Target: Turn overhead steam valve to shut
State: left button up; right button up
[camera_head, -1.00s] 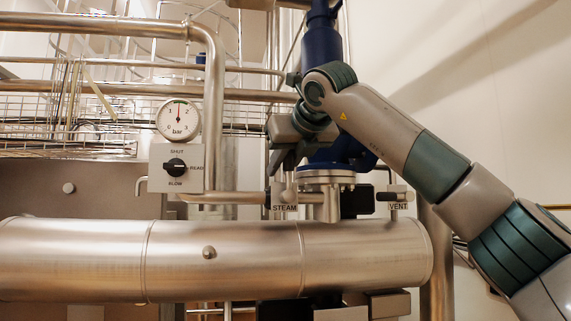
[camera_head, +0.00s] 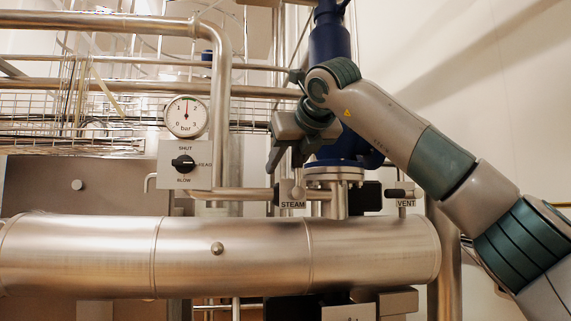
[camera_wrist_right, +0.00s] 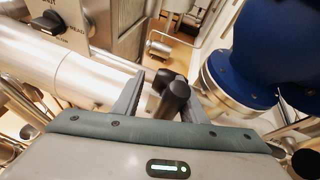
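The steam valve has a plate marked STEAM (camera_head: 292,204) and a short black handle (camera_head: 276,195) at its left, just above the big steel pipe. My right gripper (camera_head: 286,164) points down above this valve in the head view. In the right wrist view a black handle (camera_wrist_right: 175,98) stands between the two grey fingers of my right gripper (camera_wrist_right: 160,92). The fingers are apart, with a gap on both sides of the handle. Contact with it cannot be made out. My left gripper is out of view.
A pressure gauge (camera_head: 186,116) sits above a SHUT/READ/BLOW knob (camera_head: 183,164) at the left. A VENT handle (camera_head: 398,192) is at the right. A blue body (camera_head: 329,43) rises behind my arm. The big steel pipe (camera_head: 80,255) crosses below.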

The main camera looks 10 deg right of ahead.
jog(key=shift+s+d, duration=0.1)
jog(key=shift+s, duration=0.05)
dwell(0.3)
jog(key=b+v, duration=0.6)
jog(key=v, duration=1.1)
jog(key=shift+r, duration=0.15)
